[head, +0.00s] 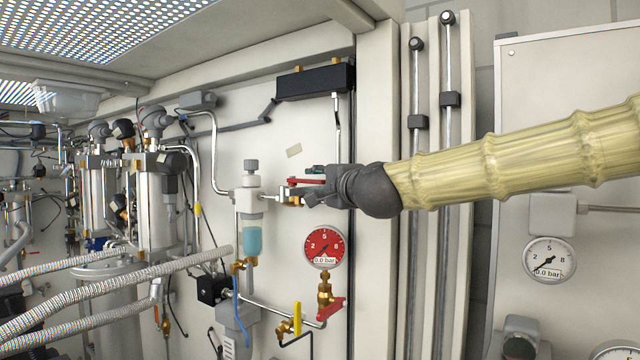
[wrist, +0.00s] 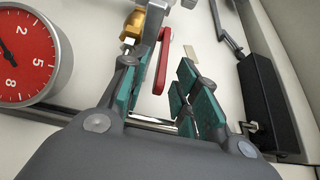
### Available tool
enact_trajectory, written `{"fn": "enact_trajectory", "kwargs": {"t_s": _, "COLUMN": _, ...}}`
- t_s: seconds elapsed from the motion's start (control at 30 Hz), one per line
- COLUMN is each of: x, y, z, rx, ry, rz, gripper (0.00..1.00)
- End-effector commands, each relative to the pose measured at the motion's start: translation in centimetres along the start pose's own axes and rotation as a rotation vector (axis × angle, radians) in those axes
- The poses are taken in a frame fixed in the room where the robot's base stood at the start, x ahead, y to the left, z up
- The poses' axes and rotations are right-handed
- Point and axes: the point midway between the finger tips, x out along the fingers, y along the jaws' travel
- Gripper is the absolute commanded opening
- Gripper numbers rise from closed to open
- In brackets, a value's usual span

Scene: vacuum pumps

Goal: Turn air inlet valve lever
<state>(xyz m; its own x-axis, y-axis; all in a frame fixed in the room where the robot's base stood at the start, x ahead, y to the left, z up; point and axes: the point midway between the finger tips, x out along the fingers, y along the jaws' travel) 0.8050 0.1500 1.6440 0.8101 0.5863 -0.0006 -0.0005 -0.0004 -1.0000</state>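A red valve lever (head: 306,181) sits on a brass valve (head: 291,199) on the panel, right of a filter bowl with blue liquid (head: 254,238). My gripper (head: 312,190) reaches it from the right. Whether the left finger touches the lever or the brass fitting (wrist: 152,20) cannot be told.
A red gauge (head: 324,247) hangs below my gripper; it also shows in the wrist view (wrist: 28,55). Below it are another red lever (head: 331,308) and a yellow lever (head: 297,319). A black block (head: 315,81) is above. Vertical pipes (head: 445,200) stand behind my arm.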

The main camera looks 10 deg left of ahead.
Motion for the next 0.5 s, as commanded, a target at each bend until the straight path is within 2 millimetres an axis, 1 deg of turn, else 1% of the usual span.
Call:
{"fn": "enact_trajectory", "kwargs": {"t_s": 0.17, "x": -2.4, "y": -0.1, "z": -0.1, "rx": 0.001, "ry": -0.001, "rz": -0.001, "gripper": 0.30}}
{"fn": "enact_trajectory", "kwargs": {"t_s": 0.5, "x": -8.5, "y": -0.1, "z": -0.1, "rx": 0.001, "ry": 0.001, "rz": -0.002, "gripper": 0.30}}
